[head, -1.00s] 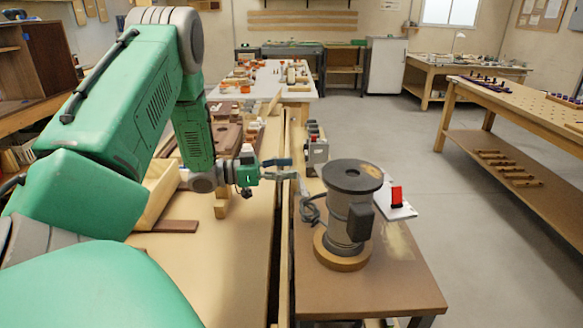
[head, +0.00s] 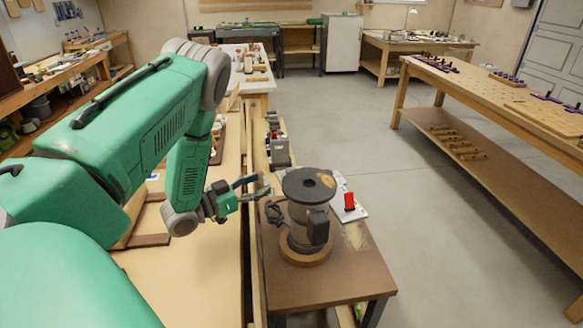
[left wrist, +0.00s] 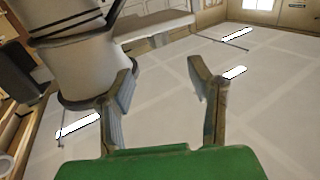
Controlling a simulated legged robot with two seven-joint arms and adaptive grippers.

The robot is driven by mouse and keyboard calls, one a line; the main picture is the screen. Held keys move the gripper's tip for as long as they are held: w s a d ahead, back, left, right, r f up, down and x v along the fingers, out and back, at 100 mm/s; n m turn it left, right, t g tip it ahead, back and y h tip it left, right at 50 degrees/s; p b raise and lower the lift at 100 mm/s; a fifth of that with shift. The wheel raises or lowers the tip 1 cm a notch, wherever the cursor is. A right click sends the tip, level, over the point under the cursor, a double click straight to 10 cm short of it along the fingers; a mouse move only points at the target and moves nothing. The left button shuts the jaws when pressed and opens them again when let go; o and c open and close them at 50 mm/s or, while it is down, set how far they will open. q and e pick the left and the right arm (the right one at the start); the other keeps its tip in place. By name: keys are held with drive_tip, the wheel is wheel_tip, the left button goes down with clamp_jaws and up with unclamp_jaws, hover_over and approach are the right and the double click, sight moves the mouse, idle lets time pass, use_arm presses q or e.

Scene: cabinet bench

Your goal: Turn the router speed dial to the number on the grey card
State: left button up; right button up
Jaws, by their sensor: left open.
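The router (head: 308,218) is a dark grey cylinder with a flat round top and a black box on its side. It stands upright on a round wooden base on a small brown table. My left gripper (head: 262,184) is open and empty, just left of the router's upper part. In the left wrist view my open fingers (left wrist: 160,85) point past the router (left wrist: 75,60), whose grey body fills the upper left. I cannot make out a speed dial or its numbers. A pale card (head: 352,213) lies behind the router at right; no number is readable. My right gripper is not in view.
A red block (head: 349,201) stands on the pale card. A dark cable (head: 273,213) lies left of the router. The small table (head: 325,285) is bare in front. A long bench (head: 205,280) runs along its left side, and open floor lies to the right.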

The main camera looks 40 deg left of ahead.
sight(287, 172)
use_arm(q)
drive_tip(key=x, duration=1.1)
drive_tip(key=shift+p, duration=0.35)
clamp_jaws()
